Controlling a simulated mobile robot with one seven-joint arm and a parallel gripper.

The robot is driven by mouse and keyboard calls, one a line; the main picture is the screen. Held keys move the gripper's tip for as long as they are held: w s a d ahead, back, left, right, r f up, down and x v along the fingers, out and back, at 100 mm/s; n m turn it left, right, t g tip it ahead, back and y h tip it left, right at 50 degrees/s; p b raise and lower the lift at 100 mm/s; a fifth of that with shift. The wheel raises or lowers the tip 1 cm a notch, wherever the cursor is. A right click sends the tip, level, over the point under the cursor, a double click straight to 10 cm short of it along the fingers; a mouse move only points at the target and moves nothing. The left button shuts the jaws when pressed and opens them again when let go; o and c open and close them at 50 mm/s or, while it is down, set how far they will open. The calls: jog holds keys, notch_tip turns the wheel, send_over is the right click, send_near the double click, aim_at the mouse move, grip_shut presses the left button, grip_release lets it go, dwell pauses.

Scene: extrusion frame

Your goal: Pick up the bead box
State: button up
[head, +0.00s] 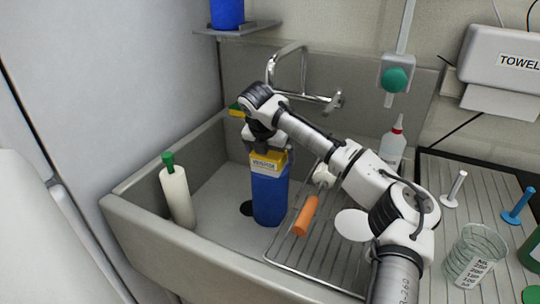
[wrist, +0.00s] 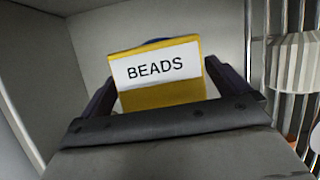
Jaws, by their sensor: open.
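The bead box is a yellow box (head: 268,163) with a white label. In the head view it sits at the top of a blue container in the sink, and its label is too small to read. In the wrist view the yellow box (wrist: 165,95) clearly reads BEADS. My gripper (head: 266,146) is right above the box, pointing down. In the wrist view my gripper (wrist: 166,78) is open, with one dark finger on each side of the box. I cannot tell whether the fingers touch it. The box's lower part is hidden behind my gripper's body there.
The blue container (head: 270,200) stands in the grey sink (head: 150,210). A white bottle with a green cap (head: 177,195) is to its left. An orange cylinder (head: 306,215) lies on the wire rack (head: 345,262) to its right. The faucet (head: 290,62) rises behind.

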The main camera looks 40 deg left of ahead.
jog(key=shift+w+f, duration=0.25)
jog(key=shift+f, duration=0.2)
jog(key=c, duration=1.1)
jog(key=shift+r, duration=0.1)
